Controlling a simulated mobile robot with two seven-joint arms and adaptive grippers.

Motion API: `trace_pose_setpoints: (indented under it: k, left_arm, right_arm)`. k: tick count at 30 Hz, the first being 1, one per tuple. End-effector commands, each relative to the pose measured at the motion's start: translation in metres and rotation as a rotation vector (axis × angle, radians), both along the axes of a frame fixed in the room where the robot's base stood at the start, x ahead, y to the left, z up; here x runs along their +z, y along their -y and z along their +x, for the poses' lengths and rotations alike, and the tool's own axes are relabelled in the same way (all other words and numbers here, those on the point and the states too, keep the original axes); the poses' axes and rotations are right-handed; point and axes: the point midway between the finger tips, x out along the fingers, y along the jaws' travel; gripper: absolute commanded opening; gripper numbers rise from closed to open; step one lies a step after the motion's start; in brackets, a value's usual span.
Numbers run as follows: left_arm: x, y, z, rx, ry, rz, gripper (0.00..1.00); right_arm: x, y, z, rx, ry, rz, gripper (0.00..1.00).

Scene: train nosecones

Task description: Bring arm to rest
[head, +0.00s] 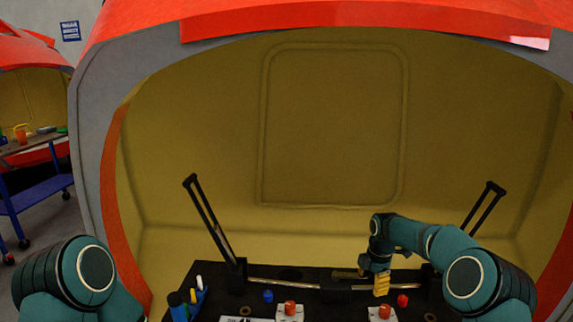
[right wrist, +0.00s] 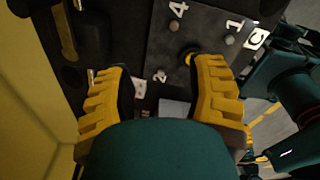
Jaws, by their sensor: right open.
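My right arm (head: 425,238) reaches inward from the right over the dark bench (head: 225,277), bent at the wrist. My right gripper (head: 381,286) points down with yellow fingers, just above and behind a white box with a red knob (head: 380,313). In the right wrist view its two yellow fingers (right wrist: 160,97) are wide apart with nothing held between them. Whether the fingertips touch the bench cannot be told. My left arm (head: 75,277) shows only as a teal joint at the lower left; its gripper is out of view.
Another white box with a red knob (head: 290,310), a blue knob (head: 268,296) and a red knob (head: 403,300) are on the bench. Black levers (head: 208,218) (head: 485,207) rise at both sides. A numbered grey plate (right wrist: 210,45) lies near the fingers. A blue cart (head: 40,195) stands left.

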Motion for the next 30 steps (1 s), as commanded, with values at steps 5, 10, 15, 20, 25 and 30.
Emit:
trace_pose_setpoints:
  k: [5,10,15,20,25,30]
  left_arm:
    - [-0.001,0.0,0.001,0.0,0.001,0.0,0.55]
    - [0.0,0.0,0.0,0.0,0.0,0.0,0.55]
    - [0.0,0.0,0.0,0.0,0.0,0.0,0.55]
    - [0.0,0.0,0.0,0.0,0.0,0.0,0.55]
    - [0.0,0.0,0.0,0.0,0.0,0.0,0.55]
    - [0.0,0.0,0.0,0.0,0.0,0.0,0.55]
  right_arm:
    - [-0.042,-0.037,-0.022,-0.17,-0.004,0.078,0.55]
    - [-0.088,-0.08,-0.064,-0.432,-0.036,0.182,0.55]
    - [-0.129,-0.12,-0.127,-0.786,-0.108,0.282,0.55]
    - [-0.154,-0.144,-0.197,-1.154,-0.19,0.343,0.55]
    - [-0.165,-0.153,-0.275,-1.548,-0.271,0.365,0.55]
    - [-0.164,-0.151,-0.329,-1.835,-0.309,0.362,0.55]
